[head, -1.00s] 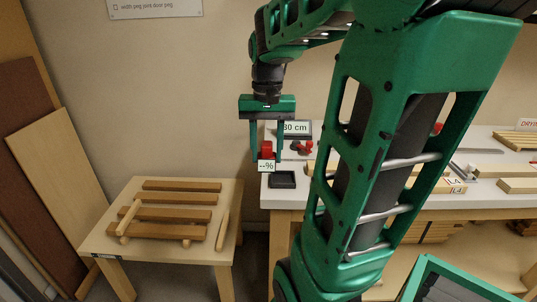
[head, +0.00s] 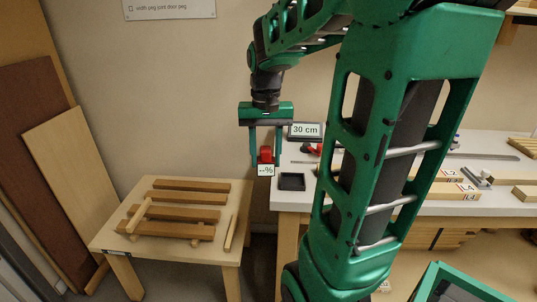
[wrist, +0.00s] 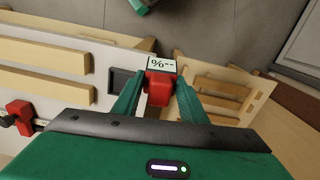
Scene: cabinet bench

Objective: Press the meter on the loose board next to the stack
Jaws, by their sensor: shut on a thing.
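My gripper (head: 265,160) is shut on a red meter (head: 265,153) with a small white display reading "--%". It holds the meter in the air, in the picture just left of the bench's near-left corner. In the wrist view the red meter (wrist: 160,92) is between the fingers. The stack (head: 182,207) of wooden boards, with sticks between layers, lies on a low table (head: 108,240) to the lower left. A narrow loose board (head: 231,232) lies by the stack's right side on the same table. The meter is apart from it.
The white bench (head: 310,198) holds a dark tray (head: 292,181), a "30 cm" display (head: 306,130), red-handled tools and boards labelled L4. Tall panels (head: 65,165) lean on the wall at left. Space above the low table is clear.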

